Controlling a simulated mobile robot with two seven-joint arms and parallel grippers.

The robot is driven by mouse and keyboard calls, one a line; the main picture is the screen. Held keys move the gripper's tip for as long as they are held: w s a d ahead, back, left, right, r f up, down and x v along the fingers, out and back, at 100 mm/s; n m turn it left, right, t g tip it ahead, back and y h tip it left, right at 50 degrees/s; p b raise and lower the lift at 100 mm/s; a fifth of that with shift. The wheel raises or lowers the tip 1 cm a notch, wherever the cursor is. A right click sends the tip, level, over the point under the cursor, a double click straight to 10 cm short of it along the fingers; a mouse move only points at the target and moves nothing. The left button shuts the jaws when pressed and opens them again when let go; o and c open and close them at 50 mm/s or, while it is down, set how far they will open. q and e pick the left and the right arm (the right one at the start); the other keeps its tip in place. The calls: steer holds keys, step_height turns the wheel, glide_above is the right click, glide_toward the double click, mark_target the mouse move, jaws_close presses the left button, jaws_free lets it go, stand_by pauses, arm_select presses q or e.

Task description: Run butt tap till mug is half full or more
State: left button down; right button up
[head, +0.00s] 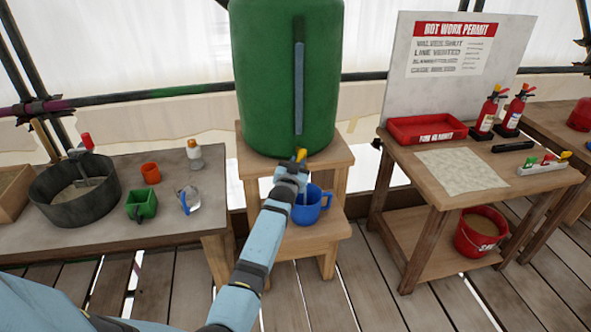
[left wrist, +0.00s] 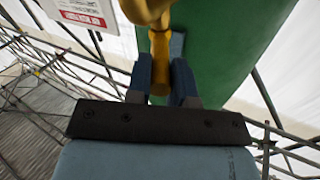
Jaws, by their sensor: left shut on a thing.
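The green water butt (head: 285,75) stands on a wooden stand, with a pale vertical strip on its front. Its yellow tap (head: 300,154) is low on the front. My left gripper (head: 292,170) is at the tap; in the left wrist view its fingers (left wrist: 161,85) are shut on the yellow tap handle (left wrist: 159,62). The blue mug (head: 318,205) stands upright on the lower step below the tap, partly hidden by my left arm. Its water level cannot be made out. The green butt also fills much of the left wrist view (left wrist: 215,40). My right gripper is not in view.
The right table (head: 440,195) holds a red tray (head: 427,129) and extinguishers (head: 487,112). A red bucket (head: 480,233) sits below.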

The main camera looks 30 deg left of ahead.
arm_select(q)
steer(key=shift+w+d+y, duration=0.1)
steer(key=shift+d+y, duration=0.1)
steer(key=shift+y, duration=0.1)
stand_by(0.4)
steer(key=c, duration=1)
jaws_free()
step_height(320, 180, up, 20)
steer(key=shift+f, duration=0.1)
